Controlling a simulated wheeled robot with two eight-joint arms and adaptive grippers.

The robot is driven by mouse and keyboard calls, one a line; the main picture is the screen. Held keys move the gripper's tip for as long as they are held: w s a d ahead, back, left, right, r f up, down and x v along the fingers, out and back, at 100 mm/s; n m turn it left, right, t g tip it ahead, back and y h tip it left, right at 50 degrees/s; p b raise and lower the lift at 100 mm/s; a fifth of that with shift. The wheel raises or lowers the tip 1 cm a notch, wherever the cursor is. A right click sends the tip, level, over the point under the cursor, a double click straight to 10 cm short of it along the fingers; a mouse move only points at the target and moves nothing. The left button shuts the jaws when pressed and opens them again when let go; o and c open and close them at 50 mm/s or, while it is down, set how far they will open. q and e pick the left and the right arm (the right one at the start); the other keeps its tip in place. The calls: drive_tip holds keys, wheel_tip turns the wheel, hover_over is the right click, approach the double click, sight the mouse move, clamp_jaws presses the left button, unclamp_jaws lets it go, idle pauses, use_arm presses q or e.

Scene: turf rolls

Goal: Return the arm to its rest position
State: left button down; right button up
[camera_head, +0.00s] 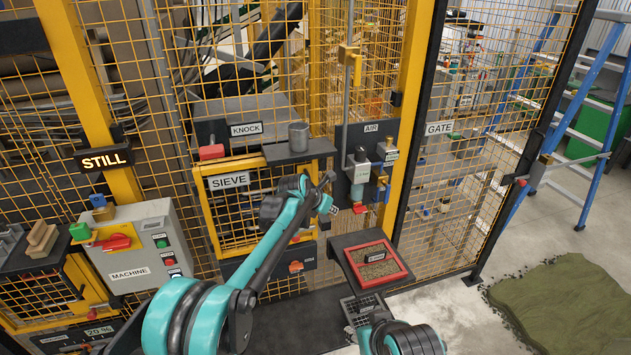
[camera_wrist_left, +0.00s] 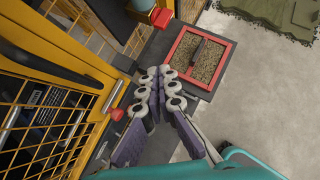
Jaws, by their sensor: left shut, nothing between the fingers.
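My left arm comes in from the left in the head view. Its gripper (camera_head: 332,193) is in front of the caged panel, near the SIEVE sign (camera_head: 229,181). In the left wrist view the fingers (camera_wrist_left: 165,75) are together, with nothing held between them. They point towards a red-rimmed tray (camera_wrist_left: 198,55) of grainy material. The tray also shows in the head view (camera_head: 404,273), right of and below the gripper, on a dark shelf.
Yellow mesh fencing stands close behind the gripper. A grey cup (camera_head: 298,137) stands on a ledge above it. The AIR panel (camera_head: 371,128) with its valves is to the right, and the MACHINE box (camera_head: 130,255) is at the left. Open concrete floor (camera_head: 490,330) and green turf (camera_head: 570,305) lie at the right.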

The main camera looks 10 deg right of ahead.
use_arm(q)
drive_tip(key=s+a+r+m+t+y+b, duration=0.1)
drive_tip(key=s+a+r+m+b, duration=0.15)
drive_tip(key=s+a+m, duration=0.65)
drive_tip(key=s+a+r+m+y+b, duration=0.3)
drive_tip(key=s+a, duration=0.5)
drive_tip(key=a, duration=0.6)
drive_tip(key=s+a+f+m+b, duration=0.1)
drive_tip(key=s+a+f+m, duration=0.3)
drive_tip(key=s, duration=0.3)
drive_tip(key=s+a+f+m+y+b, duration=0.1)
drive_tip(key=s+a+f+m, duration=0.4)
drive_tip(key=s, duration=0.3)
drive_tip(key=s+a+f+m+y+b, duration=0.1)
drive_tip(key=s+a+f+m, duration=0.4)
drive_tip(key=s, duration=0.3)
drive_tip(key=shift+a+f+m+b, duration=0.25)
drive_tip(key=shift+a+m+b, duration=0.15)
use_arm(e)
wheel_tip(320, 180, down, 9)
use_arm(q)
drive_tip(key=shift+w, duration=0.1)
use_arm(e)
drive_tip(key=shift+f, duration=0.15)
drive_tip(key=shift+c, duration=0.3)
